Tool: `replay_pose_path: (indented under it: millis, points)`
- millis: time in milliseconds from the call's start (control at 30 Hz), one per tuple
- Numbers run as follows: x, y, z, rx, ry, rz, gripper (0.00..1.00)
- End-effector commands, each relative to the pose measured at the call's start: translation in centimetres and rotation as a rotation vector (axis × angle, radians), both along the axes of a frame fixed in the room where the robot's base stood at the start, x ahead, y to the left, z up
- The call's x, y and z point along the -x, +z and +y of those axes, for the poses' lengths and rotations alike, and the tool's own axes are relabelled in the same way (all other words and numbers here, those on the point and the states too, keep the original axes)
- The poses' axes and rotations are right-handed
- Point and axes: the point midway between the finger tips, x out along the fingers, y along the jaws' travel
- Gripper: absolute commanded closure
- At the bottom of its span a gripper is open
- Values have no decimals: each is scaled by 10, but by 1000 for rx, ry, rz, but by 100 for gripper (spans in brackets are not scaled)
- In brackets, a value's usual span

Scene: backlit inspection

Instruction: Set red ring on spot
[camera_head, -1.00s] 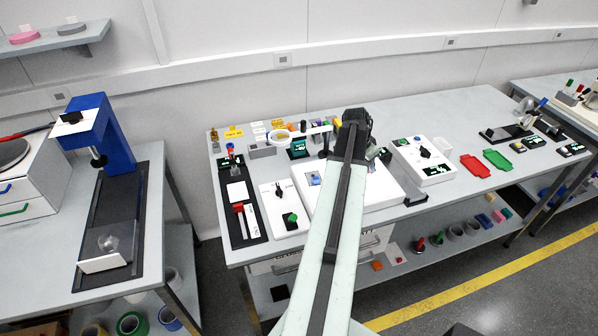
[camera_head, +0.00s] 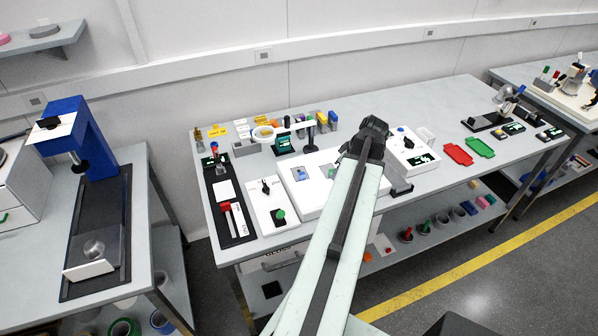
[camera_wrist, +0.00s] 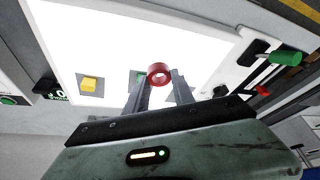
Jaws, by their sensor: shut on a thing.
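The red ring (camera_wrist: 158,66) shows in the wrist view between the two fingertips of my gripper (camera_wrist: 160,80), which is shut on it. Below the ring lies a bright white light panel (camera_wrist: 110,40), with a yellow block (camera_wrist: 88,84) and a small greenish piece (camera_wrist: 138,77) on it. My arm hides part of that panel, and the ring cannot be made out there. I cannot make out a marked spot in either view.
A white box with a green knob (camera_head: 279,214) stands left of the panel. Another control box (camera_head: 412,150) stands right of it. A red tray (camera_head: 458,153) and a green tray (camera_head: 480,147) lie farther right.

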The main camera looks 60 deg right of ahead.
Motion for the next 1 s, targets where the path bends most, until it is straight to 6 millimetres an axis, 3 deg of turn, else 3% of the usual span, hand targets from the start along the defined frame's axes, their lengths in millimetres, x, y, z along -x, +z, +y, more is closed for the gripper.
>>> replay_pose_path:
  millis: [267,600,700,800,1000]
  points:
    - [-10,-2,3,1,82,0,100]
    - [-111,-12,-2,3,83,1,100]
    - [-133,-14,-3,2,81,1,100]
    - [-146,-14,-3,2,79,1,100]
    - [-151,-14,-2,3,78,1,100]
